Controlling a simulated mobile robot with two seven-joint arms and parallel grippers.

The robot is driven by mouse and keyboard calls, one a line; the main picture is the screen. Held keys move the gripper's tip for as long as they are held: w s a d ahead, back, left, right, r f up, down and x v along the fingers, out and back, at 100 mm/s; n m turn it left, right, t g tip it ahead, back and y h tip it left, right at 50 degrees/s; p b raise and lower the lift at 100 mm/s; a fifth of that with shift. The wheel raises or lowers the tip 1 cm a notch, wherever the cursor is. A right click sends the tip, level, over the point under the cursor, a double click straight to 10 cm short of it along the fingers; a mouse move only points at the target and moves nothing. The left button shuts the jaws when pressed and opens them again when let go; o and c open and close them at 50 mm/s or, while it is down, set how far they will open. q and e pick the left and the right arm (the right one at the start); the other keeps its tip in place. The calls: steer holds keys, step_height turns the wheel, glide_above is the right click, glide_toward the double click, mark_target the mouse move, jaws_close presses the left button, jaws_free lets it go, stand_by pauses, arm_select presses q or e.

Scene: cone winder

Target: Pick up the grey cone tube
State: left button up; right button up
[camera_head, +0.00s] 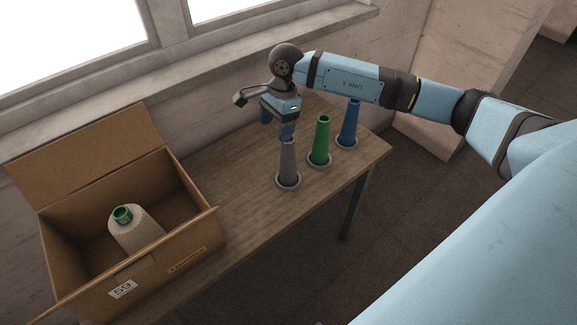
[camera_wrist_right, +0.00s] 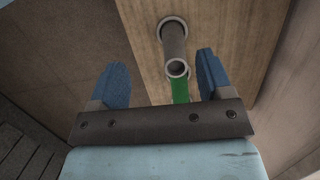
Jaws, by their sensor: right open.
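The grey cone tube (camera_head: 288,166) stands upright in a round holder on the wooden table, at the near end of a row of three tubes. My right gripper (camera_head: 276,126) is open and empty, with its blue fingers pointing down close to the tube's top. One finger overlaps the top edge in the head view. In the right wrist view the grey tube (camera_wrist_right: 174,44) shows beyond and between the spread fingers, its open narrow end facing the camera. I cannot tell whether a finger touches it. My left gripper is not in view.
A green cone tube (camera_head: 320,141) and a blue cone tube (camera_head: 349,125) stand in holders right of the grey one. An open cardboard box (camera_head: 187,255) at left holds a pale yarn cone (camera_head: 136,231) on a green tube. The window sill (camera_head: 185,62) runs behind the table (camera_head: 233,194).

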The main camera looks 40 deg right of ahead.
steer(key=r+h, duration=0.2)
glide_above(287, 146)
steer(key=w+d, duration=0.1)
steer(key=f, duration=0.5)
steer(key=f+p, duration=0.1)
steer(key=f, duration=0.2)
steer(key=shift+w+d, duration=0.1)
steer(key=shift+d, duration=0.2)
steer(key=f, duration=0.2)
steer(key=a+f+p, duration=0.1)
steer(key=f, duration=0.1)
steer(key=shift+w+f, duration=0.1)
steer(key=shift+f, duration=0.25)
steer(key=shift+d+f+p, duration=0.1)
steer(key=shift+f+p, duration=0.2)
steer(key=shift+f, duration=0.3)
steer(key=c, duration=1.1)
